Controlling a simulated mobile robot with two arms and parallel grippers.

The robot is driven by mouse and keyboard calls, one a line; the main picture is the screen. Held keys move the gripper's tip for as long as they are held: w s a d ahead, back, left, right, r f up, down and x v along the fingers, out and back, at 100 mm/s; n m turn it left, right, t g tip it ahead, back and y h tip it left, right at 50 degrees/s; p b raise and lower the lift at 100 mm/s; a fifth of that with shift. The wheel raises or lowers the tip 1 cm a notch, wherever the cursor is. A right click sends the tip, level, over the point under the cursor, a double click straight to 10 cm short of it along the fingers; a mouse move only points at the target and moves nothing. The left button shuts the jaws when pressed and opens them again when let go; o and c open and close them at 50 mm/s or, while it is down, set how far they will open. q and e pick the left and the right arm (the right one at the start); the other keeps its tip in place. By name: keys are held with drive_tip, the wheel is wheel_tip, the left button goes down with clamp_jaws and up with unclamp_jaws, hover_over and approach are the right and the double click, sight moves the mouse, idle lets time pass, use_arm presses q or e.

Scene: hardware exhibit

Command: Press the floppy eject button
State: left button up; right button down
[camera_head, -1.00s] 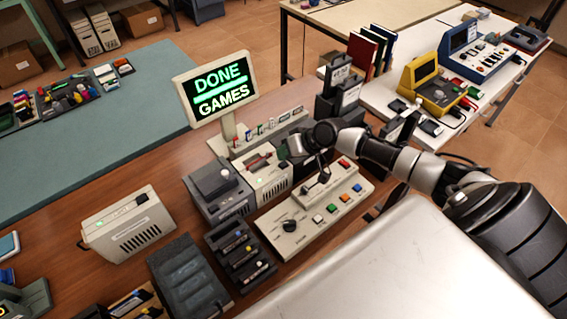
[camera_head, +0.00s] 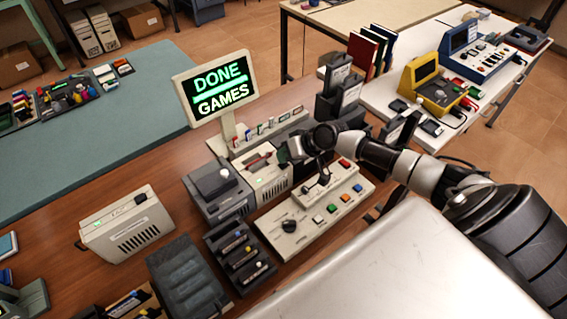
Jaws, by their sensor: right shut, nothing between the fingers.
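A beige drive unit (camera_head: 270,185) with a green light stands on the wooden bench, and a red floppy disk (camera_head: 258,162) shows at its top. My right gripper (camera_head: 290,156) is shut and empty. It is at the right end of the drive's top, close to the red disk. The fingertips are small and dark here, and I cannot tell whether they touch the drive. The eject button cannot be made out; the gripper may cover it. The screen (camera_head: 219,91) behind reads "DONE GAMES" in green. My left gripper is not in view.
A control panel (camera_head: 290,248) with coloured buttons and a joystick stands in front of the drive. A grey boxy unit (camera_head: 220,190) stands left of it. Another beige box (camera_head: 128,228) is further left, with bare wood between. Dark trays (camera_head: 240,262) lie in front.

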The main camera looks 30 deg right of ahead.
drive_tip(key=shift+f, duration=0.2)
drive_tip(key=shift+r, duration=0.1)
drive_tip(key=shift+r+p, duration=0.7)
drive_tip(key=shift+r, duration=0.05)
wheel_tip(320, 180, up, 5)
drive_tip(key=p, duration=0.4)
idle(0.5)
idle(0.5)
